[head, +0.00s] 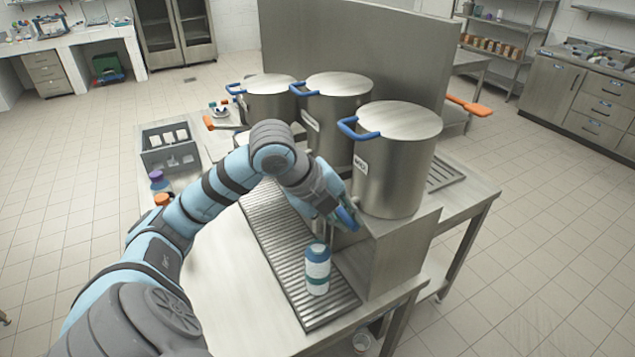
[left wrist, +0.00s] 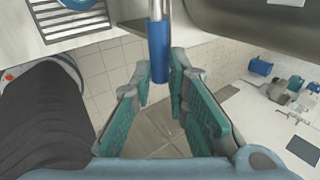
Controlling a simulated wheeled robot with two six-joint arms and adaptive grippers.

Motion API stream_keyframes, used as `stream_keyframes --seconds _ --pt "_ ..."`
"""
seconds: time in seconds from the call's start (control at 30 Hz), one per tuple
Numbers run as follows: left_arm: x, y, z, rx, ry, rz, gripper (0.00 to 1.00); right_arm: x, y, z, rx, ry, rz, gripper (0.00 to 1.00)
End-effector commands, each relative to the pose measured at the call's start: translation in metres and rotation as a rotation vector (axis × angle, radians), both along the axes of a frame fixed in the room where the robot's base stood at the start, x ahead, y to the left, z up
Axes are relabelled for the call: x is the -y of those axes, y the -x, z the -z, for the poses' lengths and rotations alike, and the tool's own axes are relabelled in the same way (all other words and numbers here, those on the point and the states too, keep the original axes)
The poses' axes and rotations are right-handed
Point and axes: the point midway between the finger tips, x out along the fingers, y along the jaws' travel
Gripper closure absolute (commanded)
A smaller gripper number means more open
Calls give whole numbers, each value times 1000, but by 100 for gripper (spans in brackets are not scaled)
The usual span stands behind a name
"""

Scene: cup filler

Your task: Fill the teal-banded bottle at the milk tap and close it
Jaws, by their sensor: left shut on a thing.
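The teal-banded bottle (head: 317,281), white with a blue top, stands upright on the slatted drip grate (head: 333,312) below the nearest steel vat (head: 393,170), whose small label looks like MILK. I cannot tell whether the bottle is open. My left gripper (head: 345,217) is at the front of this vat's stand, above and behind the bottle. In the left wrist view my left gripper (left wrist: 160,85) is shut on the blue tap handle (left wrist: 158,52), which sits between its teal pads. The bottle's blue round top (left wrist: 78,4) shows at the upper left there. The tap's spout is hidden. My right gripper is out of view.
Two more vats (head: 338,105) with blue handles stand farther back along the counter. A grey crate (head: 168,158) stands at the counter's far left. A purple-topped bottle (head: 158,181) and an orange-topped one (head: 162,199) stand near it. The left front counter (head: 235,290) is bare.

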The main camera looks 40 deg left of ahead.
Motion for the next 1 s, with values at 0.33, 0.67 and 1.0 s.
stream_keyframes --seconds 0.33,0.67,1.0 --pt "4 -3 6 -13 0 -68 100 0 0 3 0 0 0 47" --pt "5 -6 8 -19 1 -112 100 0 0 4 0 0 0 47" --pt "4 -6 6 -14 -1 -116 62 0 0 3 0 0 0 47"
